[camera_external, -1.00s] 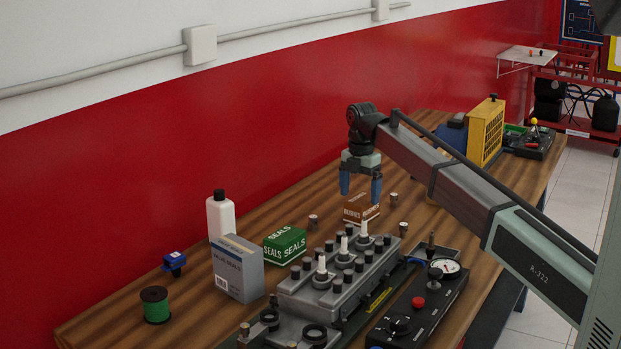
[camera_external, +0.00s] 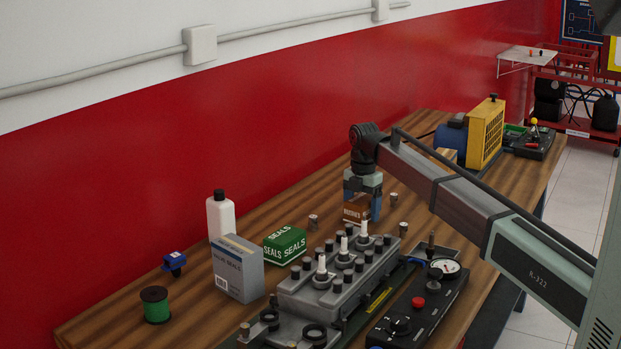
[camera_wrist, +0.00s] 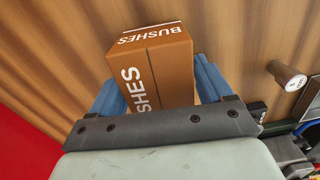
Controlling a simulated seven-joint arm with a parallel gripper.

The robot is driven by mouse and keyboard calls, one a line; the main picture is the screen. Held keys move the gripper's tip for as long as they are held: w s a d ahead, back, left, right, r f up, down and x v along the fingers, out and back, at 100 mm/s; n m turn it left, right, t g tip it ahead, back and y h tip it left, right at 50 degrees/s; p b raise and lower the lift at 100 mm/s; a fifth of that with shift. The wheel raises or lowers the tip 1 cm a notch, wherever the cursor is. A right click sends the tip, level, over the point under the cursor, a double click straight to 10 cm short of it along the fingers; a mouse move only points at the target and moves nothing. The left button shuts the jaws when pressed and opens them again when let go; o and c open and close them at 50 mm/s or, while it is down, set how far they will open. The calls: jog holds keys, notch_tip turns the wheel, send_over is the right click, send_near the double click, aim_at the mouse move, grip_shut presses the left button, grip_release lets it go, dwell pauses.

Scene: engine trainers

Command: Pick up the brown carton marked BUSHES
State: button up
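The brown carton marked BUSHES (camera_external: 356,212) stands on the wooden bench behind the grey engine block. In the wrist view the carton (camera_wrist: 152,62) sits between the two blue fingers of my gripper (camera_wrist: 160,85), one on each side. My gripper (camera_external: 361,208) points down over the carton in the external view, its fingers reaching down along the carton's sides. The fingers are spread about the carton's width. Whether they press on it cannot be told, and the lower part of the carton is hidden in the wrist view.
A green SEALS carton (camera_external: 285,245), a grey box (camera_external: 238,268) and a white bottle (camera_external: 220,216) stand to the left. The engine block (camera_external: 335,283) is in front. Small metal cylinders stand near the carton, one at its right in the wrist view (camera_wrist: 287,75).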

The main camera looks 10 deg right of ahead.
jog(key=c, duration=1)
jog(key=shift+r, duration=0.15)
